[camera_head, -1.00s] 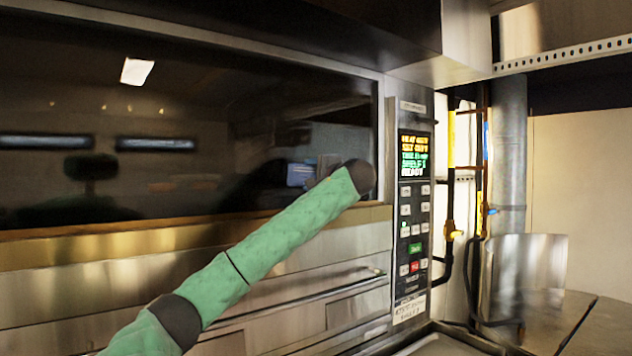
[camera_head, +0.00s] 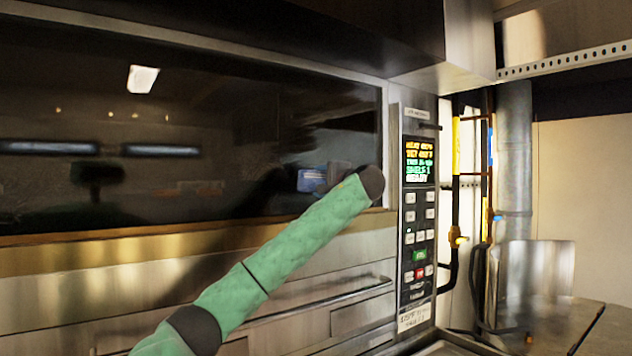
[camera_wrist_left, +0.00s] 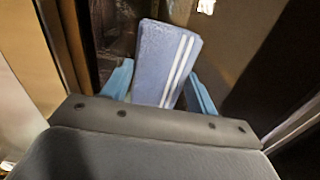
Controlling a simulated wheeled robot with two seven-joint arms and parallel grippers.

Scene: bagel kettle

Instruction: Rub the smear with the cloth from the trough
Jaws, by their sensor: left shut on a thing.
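A folded blue cloth with white stripes (camera_wrist_left: 165,60) is held between the light-blue fingers of my left gripper (camera_wrist_left: 160,88) in the left wrist view. In the head view the cloth (camera_head: 311,180) is a small blue patch in front of the dark oven glass (camera_head: 220,110). My left gripper (camera_head: 328,180) there is partly hidden behind the end of my green arm. A faint streaky grey patch (camera_head: 345,125) on the glass, up and right of the cloth, may be the smear. I cannot tell whether the cloth touches the glass. My right gripper is not in view.
A control panel with a lit display (camera_head: 418,160) stands just right of the glass. A steel handle bar (camera_head: 320,300) runs below it. Pipes with yellow and blue valves (camera_head: 458,240) and a steel counter (camera_head: 560,325) are at the right.

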